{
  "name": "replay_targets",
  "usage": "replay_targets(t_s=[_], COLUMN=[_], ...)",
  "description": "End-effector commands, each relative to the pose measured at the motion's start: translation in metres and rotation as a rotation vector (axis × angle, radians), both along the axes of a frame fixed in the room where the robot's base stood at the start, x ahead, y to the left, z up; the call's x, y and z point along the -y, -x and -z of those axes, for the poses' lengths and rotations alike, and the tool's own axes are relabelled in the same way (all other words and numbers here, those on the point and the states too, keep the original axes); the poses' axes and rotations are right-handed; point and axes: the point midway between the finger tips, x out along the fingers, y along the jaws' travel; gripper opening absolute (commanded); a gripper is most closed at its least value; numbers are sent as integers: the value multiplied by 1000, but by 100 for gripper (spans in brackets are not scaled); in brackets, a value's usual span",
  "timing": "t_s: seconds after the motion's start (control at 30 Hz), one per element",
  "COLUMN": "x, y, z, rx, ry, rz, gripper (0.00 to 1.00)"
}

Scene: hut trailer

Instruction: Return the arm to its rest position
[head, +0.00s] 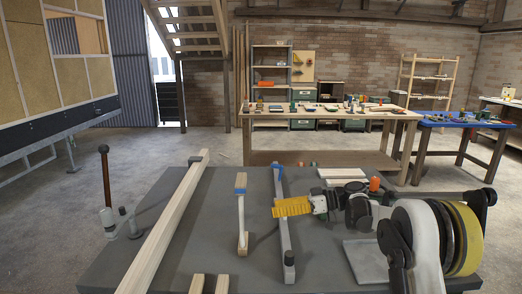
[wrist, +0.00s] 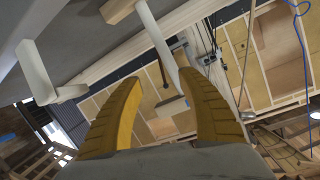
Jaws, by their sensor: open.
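My arm reaches in from the right over the dark grey worktop (head: 330,262) in the head view. My gripper (head: 276,208) has yellow fingers pointing left, overlapping a long grey clamp bar (head: 283,232) in the picture. I cannot tell whether they touch it. In the wrist view my gripper (wrist: 157,78) shows its two yellow fingers spread wide, with nothing held between them. A pale bar (wrist: 155,32) runs past the fingertips there, beyond them.
A long timber beam (head: 168,220) lies along the worktop's left part, with a wood-and-blue piece (head: 241,215) right of it. Short boards (head: 342,173) lie behind my arm. A wooden workbench (head: 335,158) and a blue-topped table (head: 455,122) stand behind. Open concrete floor is at left.

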Motion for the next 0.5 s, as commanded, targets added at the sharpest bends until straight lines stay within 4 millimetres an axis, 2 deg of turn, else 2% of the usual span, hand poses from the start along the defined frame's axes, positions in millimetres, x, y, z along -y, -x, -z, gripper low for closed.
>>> replay_targets(t_s=[0.03,0.2,0.37,0.5], x=[-3,-4,6,23], y=[9,53,110,169], z=[-13,-44,-61,-67], rx=[-40,-206,-332,-407], ry=[39,212,367,482], rz=[25,168,335,499], gripper=[47,47,47,47])
